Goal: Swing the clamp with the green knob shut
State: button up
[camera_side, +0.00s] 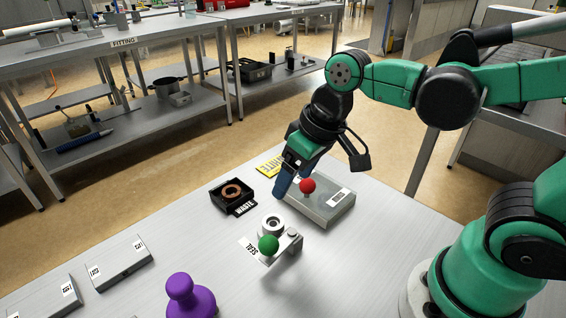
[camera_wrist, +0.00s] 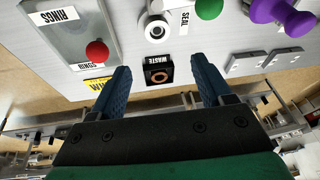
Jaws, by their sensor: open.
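The green knob (camera_side: 268,244) sits on the end of a small grey clamp arm (camera_side: 288,243) beside the SEAL label. A round pale fitting (camera_side: 272,222) with a dark centre stands next to the arm; its top looks uncovered, with the arm to its front side. The green knob (camera_wrist: 208,8) is cut by the top edge of the wrist view, and the fitting (camera_wrist: 157,28) shows left of it. My gripper (camera_side: 280,192) is open and empty, behind the fitting and beside the box with the red knob. Its blue fingers (camera_wrist: 164,72) are spread wide, apart from the clamp.
A grey box (camera_side: 330,208) with a red knob (camera_side: 308,186) stands close to my gripper. A black WASTE tray (camera_side: 219,199) holds a copper-coloured ring (camera_side: 232,191). A purple knobbed object (camera_side: 190,297) and two grey blocks are at the front left. Bare table lies between.

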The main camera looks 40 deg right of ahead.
aim_at(270, 238)
jog(key=a+g, duration=0.1)
jog(key=a+f+n+g, duration=0.1)
jog(key=a, duration=0.1)
jog(key=a+g, duration=0.1)
jog(key=a, duration=0.1)
jog(key=shift+s+f+n+g+y, duration=0.25)
jog(key=shift+s+n+g+y, duration=0.05)
jog(key=shift+s, duration=0.1)
jog(key=shift+s+a+f, duration=0.15)
jog(key=shift+a+f, duration=0.15)
jog(key=shift+a, duration=0.1)
jog(key=shift+s+a+f, duration=0.1)
jog(key=shift+a+f, duration=0.15)
jog(key=shift+f, duration=1.05)
jog(key=shift+s+a+f, duration=0.1)
jog(key=shift+a+f, duration=0.1)
jog(key=shift+f, duration=1.1)
grip_shut()
